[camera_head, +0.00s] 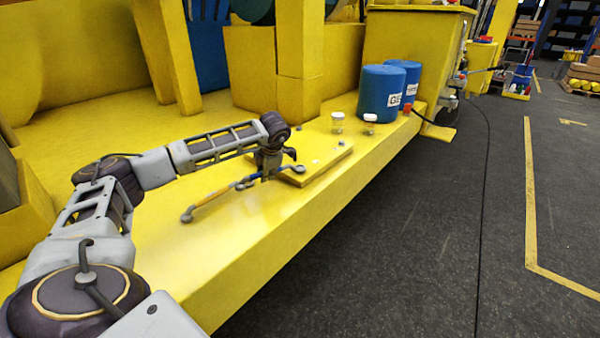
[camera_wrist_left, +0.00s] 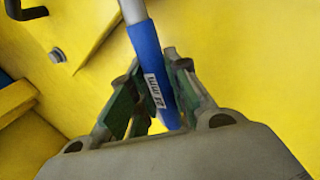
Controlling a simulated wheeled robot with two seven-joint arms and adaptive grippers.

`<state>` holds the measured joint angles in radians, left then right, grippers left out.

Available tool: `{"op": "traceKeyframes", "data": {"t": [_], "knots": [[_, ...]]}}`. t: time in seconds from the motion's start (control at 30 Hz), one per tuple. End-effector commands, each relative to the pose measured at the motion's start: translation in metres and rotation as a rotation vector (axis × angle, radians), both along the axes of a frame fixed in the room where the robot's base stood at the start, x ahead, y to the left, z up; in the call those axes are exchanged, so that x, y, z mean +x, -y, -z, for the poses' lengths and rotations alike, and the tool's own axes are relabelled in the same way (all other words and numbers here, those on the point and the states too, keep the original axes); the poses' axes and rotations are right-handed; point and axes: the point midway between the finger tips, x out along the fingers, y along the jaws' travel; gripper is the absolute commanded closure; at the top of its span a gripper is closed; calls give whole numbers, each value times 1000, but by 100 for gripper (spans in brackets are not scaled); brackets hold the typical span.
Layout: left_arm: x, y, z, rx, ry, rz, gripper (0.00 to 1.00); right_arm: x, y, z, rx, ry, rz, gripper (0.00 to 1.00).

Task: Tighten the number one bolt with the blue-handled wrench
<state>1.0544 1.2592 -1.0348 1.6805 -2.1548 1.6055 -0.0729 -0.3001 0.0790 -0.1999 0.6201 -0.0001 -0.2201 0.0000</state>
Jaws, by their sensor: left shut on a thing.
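The blue-handled wrench (camera_wrist_left: 146,48) is in my left gripper (camera_wrist_left: 152,92) in the left wrist view. The green finger pads are closed around its blue handle, which has a small white label, and its grey shaft runs out of the top of the picture. In the head view my left gripper (camera_head: 270,162) is low over the yellow ledge, beside a raised yellow plate (camera_head: 318,163). A grey round part (camera_head: 298,169) shows at the plate's near edge; I cannot tell whether it is a bolt or the wrench's head. A bolt (camera_wrist_left: 57,55) shows in the wrist view. No bolt number is legible.
An orange-handled wrench (camera_head: 212,197) lies on the ledge (camera_head: 240,240) left of the gripper. Two small jars (camera_head: 338,122) and blue barrels (camera_head: 383,92) stand farther along it. Yellow machine walls rise behind. The dark floor at right is open.

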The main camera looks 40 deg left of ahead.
Motion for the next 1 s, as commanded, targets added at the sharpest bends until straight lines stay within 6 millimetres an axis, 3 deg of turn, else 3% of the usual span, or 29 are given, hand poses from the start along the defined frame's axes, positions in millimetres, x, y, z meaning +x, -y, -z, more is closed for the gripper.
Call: {"op": "traceKeyframes", "data": {"t": [1.0], "knots": [[4,-7,-1,0,2,63,100,0,0,2,0,0,0,57]]}}
